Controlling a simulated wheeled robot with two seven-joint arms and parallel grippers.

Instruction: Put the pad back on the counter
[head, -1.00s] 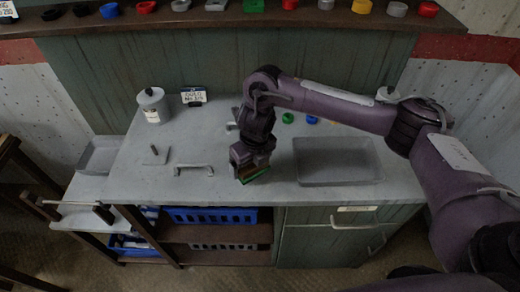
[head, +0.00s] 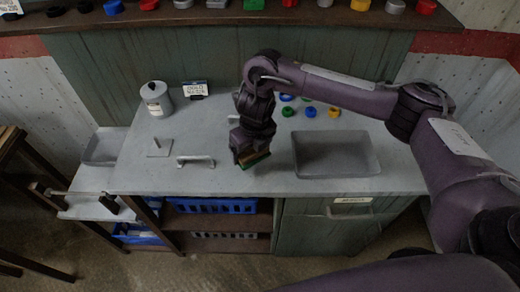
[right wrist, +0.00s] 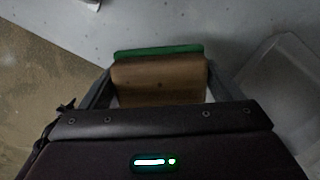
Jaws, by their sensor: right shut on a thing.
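The pad (head: 256,160) has a brown block body and a green face. In the right wrist view the brown body (right wrist: 160,82) sits between the two fingers, with the green edge (right wrist: 158,52) beyond it. My right gripper (head: 249,155) is shut on the pad and points down over the front part of the grey counter (head: 225,180), left of the sink. The pad's green face is low, near the counter top; I cannot tell whether it touches. My left gripper is not in view.
A grey sink basin (head: 336,155) is sunk to the right. A handle (head: 196,161), a small stand (head: 159,148) and a grey canister (head: 156,98) are to the left. Several coloured rings (head: 310,111) lie behind. Blue crates (head: 215,206) sit below the counter's front edge.

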